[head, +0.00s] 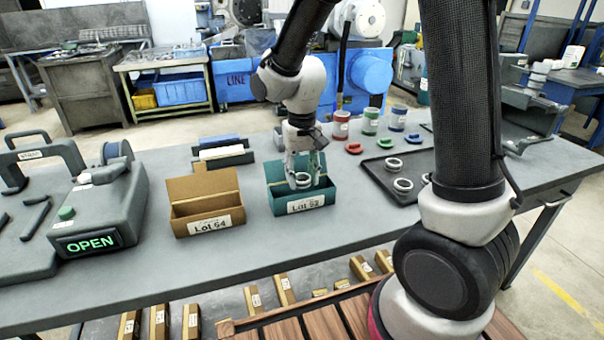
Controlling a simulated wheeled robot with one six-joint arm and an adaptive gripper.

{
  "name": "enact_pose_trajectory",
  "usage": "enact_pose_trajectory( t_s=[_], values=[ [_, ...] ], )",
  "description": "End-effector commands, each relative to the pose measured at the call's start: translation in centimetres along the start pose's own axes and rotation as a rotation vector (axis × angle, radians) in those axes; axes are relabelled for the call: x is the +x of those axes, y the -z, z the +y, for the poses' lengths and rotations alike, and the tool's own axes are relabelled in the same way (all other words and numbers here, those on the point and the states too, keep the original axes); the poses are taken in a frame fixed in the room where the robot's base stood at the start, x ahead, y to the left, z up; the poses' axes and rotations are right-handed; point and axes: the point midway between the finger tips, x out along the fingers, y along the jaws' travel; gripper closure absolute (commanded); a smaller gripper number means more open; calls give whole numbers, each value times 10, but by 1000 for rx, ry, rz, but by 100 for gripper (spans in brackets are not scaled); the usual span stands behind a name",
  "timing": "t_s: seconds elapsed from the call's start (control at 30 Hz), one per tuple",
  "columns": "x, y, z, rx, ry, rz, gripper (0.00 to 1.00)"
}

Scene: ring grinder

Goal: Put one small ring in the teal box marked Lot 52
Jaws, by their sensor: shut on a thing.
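The teal box (272,202) marked Lot 52 stands open near the middle of the table. My gripper (302,184) points down into the box's opening. It is shut on a small grey metal ring (303,177), which shows between the fingertips inside the box's outline. I cannot tell whether the ring touches the box floor. Several more grey rings (402,184) lie on a dark tray (376,178) to the right, partly hidden by my arm.
A brown box (183,215) marked Lot 54 stands left of the teal box. A grey machine with a lit OPEN sign (89,243) is further left. Red, green and blue jars (341,125) and small coloured pieces (354,148) stand behind. The table front is clear.

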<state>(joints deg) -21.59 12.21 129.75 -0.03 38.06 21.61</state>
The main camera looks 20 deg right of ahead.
Motion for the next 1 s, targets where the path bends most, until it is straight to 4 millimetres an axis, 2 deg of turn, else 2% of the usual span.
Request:
enact_pose_trajectory(
  t_s=[0.63,0.67,0.77,1.0],
  values=[
    [11,0,0,0,0,0,85],
    [11,0,0,0,0,0,58],
    [11,0,0,0,0,0,40],
    [11,0,0,0,0,0,39]
  ],
)
